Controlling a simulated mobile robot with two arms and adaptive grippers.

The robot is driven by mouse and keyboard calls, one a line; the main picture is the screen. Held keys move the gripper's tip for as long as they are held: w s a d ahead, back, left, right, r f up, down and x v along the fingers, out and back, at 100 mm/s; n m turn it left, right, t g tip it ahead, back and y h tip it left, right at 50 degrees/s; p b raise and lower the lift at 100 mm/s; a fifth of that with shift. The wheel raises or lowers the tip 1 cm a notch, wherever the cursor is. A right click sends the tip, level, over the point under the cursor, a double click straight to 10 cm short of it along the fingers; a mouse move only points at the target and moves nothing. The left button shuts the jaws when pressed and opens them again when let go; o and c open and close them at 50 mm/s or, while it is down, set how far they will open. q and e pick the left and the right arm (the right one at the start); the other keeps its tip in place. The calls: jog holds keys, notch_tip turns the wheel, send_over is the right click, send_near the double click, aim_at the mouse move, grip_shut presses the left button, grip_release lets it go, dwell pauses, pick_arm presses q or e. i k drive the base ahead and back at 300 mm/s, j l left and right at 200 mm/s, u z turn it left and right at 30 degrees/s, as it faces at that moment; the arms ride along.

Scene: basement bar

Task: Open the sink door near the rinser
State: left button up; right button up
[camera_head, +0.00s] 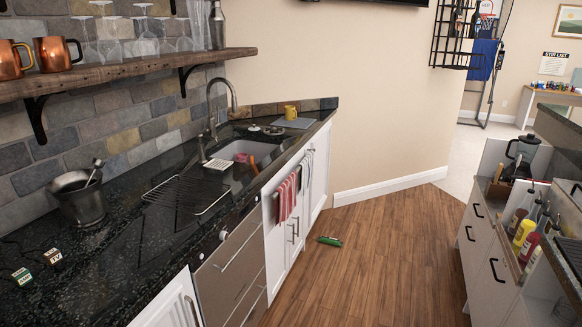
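The sink (226,152) is set into the dark counter, with a tall curved faucet (210,115) at its back. Below it are white cabinet doors (274,250), which look shut, with dark vertical handles (293,232) near where they meet. Red-striped and grey towels (285,199) hang over the upper part of these doors and hide some of it. A small dark round fitting (273,130) sits on the counter behind the sink; I cannot tell if it is the rinser. Neither of my grippers is in view.
Steel-fronted drawers (232,264) stand left of the sink doors. A bottle rack (528,232) and cabinets (478,250) line the right. The floor between is otherwise clear.

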aim_at(300, 226)
jog(key=i+l+u, duration=0.1)
jog(key=i+l, duration=0.25)
jog(key=i+l+u, duration=0.15)
jog(key=i+l, duration=0.15)
jog(key=l, duration=0.2)
jog(key=i+l+u, duration=0.1)
jog(key=i+l, duration=0.2)
jog(key=l, duration=0.15)
